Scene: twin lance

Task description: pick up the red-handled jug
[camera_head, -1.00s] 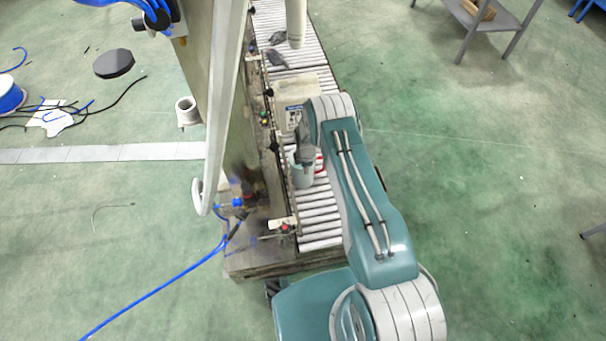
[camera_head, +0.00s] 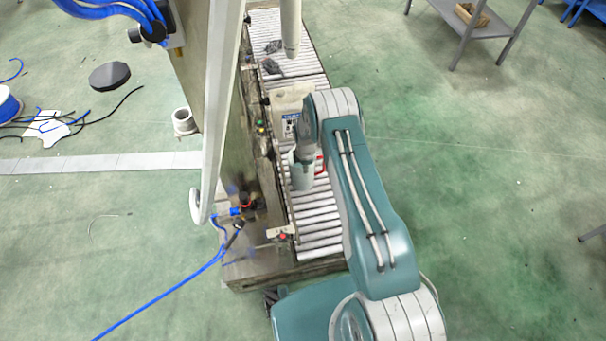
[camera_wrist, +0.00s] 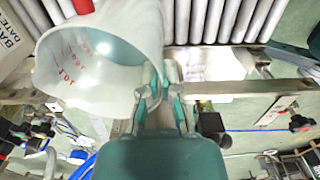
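The jug is translucent white with red markings and a red handle. In the head view the jug (camera_head: 302,178) is at the near end of the roller conveyor, partly hidden by my arm, with its red handle on the right. In the wrist view the jug (camera_wrist: 95,75) fills the upper left, its open mouth facing the camera and its handle cut off at the top edge. My gripper (camera_wrist: 160,90) has its fingers close together on the jug's rim and appears shut on it. In the head view my gripper (camera_head: 304,152) is at the jug's top; its fingertips are unclear.
A pale battery container (camera_head: 290,105) stands just behind the jug on the roller conveyor (camera_head: 318,222). A tall panel and white post (camera_head: 222,110) rise close on the left. A grey metal table (camera_head: 480,25) is far right. The green floor on the right is clear.

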